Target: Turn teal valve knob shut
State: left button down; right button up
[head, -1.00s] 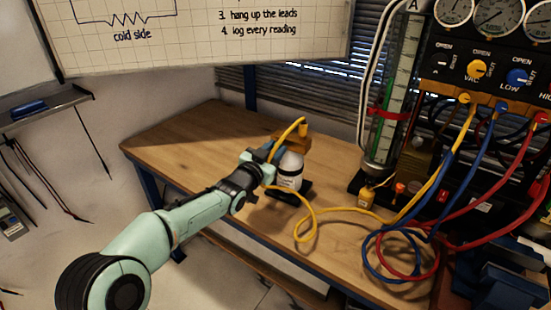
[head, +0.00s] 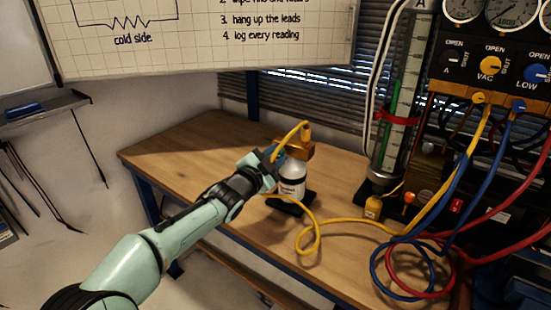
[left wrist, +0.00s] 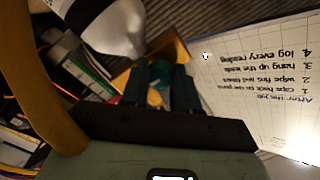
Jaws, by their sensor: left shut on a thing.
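A white bottle (head: 291,180) with a dark label band stands upright on a dark base on the bench, with a brass valve block (head: 300,150) on top. The teal knob (left wrist: 160,73) shows in the left wrist view between my gripper's two dark fingers; in the head view my gripper mostly hides it. My left gripper (head: 274,154) reaches the block's left side and is shut on the knob. The knob's turn angle cannot be read. My right gripper is not in view.
A yellow hose (head: 307,240) loops from the block across the wooden bench (head: 190,150). A gauge panel (head: 487,60) and a glass column (head: 398,100) stand at the right, with coiled blue and red hoses in front. The bench's left part is clear.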

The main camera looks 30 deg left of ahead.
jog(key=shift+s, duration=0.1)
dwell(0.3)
pick_arm(q)
jog(key=c, duration=0.8)
grip_release()
jog(key=shift+c, duration=0.2)
jog(key=shift+s, duration=0.1)
jog(key=s+p, duration=0.1)
jog(key=s, duration=1.2)
jog(key=shift+s, duration=0.15)
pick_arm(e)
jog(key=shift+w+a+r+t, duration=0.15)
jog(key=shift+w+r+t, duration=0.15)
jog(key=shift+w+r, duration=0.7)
pick_arm(q)
jog(key=shift+d, duration=0.1)
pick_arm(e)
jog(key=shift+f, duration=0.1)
